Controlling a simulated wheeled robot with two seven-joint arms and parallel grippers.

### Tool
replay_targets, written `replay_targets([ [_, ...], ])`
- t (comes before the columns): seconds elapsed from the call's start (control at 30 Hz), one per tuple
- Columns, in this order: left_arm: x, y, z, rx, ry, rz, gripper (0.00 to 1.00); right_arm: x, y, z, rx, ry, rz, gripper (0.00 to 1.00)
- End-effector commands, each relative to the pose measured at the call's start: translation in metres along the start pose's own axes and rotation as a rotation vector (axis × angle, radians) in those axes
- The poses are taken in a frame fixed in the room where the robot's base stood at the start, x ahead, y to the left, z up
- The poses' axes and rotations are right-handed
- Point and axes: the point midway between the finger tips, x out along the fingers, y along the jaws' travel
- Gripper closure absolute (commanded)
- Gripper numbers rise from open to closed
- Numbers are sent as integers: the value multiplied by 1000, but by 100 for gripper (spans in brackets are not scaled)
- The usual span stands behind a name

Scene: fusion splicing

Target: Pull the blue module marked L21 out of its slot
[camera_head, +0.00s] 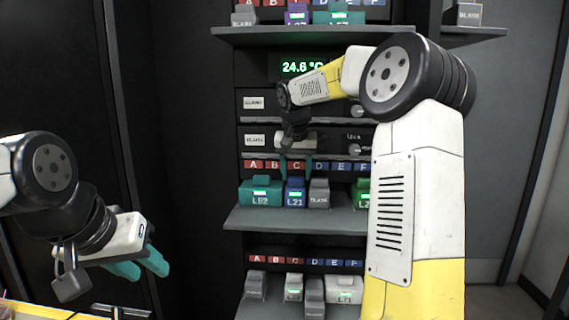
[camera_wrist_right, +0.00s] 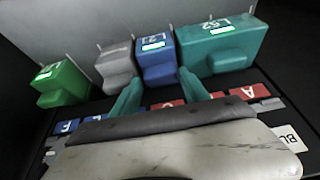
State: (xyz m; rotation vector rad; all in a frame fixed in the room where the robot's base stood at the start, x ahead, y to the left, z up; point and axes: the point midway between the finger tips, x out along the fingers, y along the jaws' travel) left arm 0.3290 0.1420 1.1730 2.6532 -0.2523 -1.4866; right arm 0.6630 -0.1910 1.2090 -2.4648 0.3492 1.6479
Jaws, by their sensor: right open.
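The blue module L21 (camera_head: 295,194) sits in the middle shelf row, between a teal module L62 or L52 (camera_head: 261,193) and a grey blank module (camera_head: 319,193). Its label glows green. In the right wrist view the blue module (camera_wrist_right: 156,66) stands just beyond the fingertips. My right gripper (camera_head: 296,166) is open and empty, above and in front of the blue module; its teal fingers (camera_wrist_right: 160,82) are spread toward the module's two sides. I cannot tell whether they touch it. My left gripper (camera_head: 146,268) hangs at the lower left, away from the rack, with its fingers apart and empty.
A green module (camera_head: 362,193) stands right of the grey blank, partly behind my right arm; it also shows in the right wrist view (camera_wrist_right: 63,84). Shelf lips (camera_head: 290,220) project below the modules. A lower row holds grey and white modules (camera_head: 293,287). Lettered tags line each row.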

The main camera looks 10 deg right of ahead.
Motion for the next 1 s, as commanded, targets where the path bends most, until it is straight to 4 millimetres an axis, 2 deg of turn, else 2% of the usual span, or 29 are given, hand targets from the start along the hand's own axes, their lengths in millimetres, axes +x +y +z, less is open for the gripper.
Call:
replay_targets([
  [0.1, 0, 0, 0, 0, 0, 0, 64, 6, 0, 0, -1, 0, 0, 47],
  [0.37, 0, 0, 0, 0, 0, 0, 64, 6, 0, 0, -1, 1, 0, 47],
  [0.63, 0, 0, 0, 0, 0, 0, 64, 6, 0, 0, -1, 1, -1, 98],
  [1.0, 0, 0, 0, 0, 0, 0, 64, 5, 0, 1, -2, 1, -1, 100],
])
